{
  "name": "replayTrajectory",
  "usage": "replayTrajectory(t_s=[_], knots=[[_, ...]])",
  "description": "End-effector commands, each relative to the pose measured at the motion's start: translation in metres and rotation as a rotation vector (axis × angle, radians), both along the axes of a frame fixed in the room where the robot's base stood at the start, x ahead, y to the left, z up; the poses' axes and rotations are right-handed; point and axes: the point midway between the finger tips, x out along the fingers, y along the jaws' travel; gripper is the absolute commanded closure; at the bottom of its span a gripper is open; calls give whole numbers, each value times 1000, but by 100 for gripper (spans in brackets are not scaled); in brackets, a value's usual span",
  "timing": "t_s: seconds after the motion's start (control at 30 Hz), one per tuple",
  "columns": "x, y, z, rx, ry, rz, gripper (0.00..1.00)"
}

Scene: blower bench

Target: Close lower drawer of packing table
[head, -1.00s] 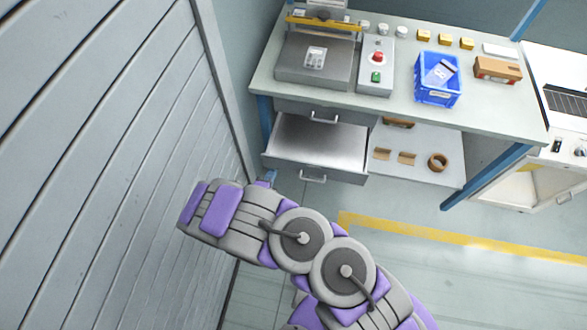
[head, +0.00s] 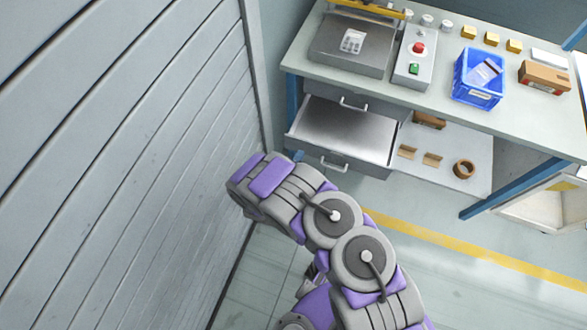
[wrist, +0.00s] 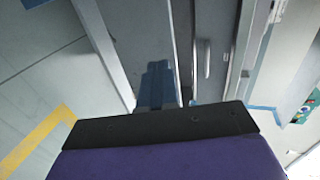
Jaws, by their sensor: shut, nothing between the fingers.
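The packing table (head: 445,102) has its lower drawer (head: 345,130) pulled out, showing an empty metal interior and a front handle (head: 334,165). The upper drawer (head: 375,106) above it is shut. My gripper (wrist: 157,85) is shut and empty in the wrist view, its blue fingers pointing toward grey drawer or table surfaces. A silver handle (wrist: 203,58) lies to the right of the fingers; I cannot tell which drawer it is on. In the head view my arm hides most of the gripper, near the drawer's front left corner. Contact with the drawer cannot be told.
A slatted grey wall or shutter (head: 130,150) stands close on the left of my arm. A blue crate (head: 478,90), a control box (head: 414,58) and a carton (head: 545,76) are on the tabletop. A tape roll (head: 464,169) lies on the lower shelf. Floor in front is clear.

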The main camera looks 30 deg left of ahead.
Motion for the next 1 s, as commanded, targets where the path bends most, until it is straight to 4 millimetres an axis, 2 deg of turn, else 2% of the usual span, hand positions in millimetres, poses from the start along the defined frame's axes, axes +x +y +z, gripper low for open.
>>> replayTrajectory(t_s=[0.1, 0.3, 0.8, 1.0], knots=[[19, 3, -2, 3, -1, -4, 100], [36, 9, -1, 1, -2, -1, 100], [40, 10, 1, 0, 0, 0, 100], [58, 12, 3, 1, 1, -5, 100]])
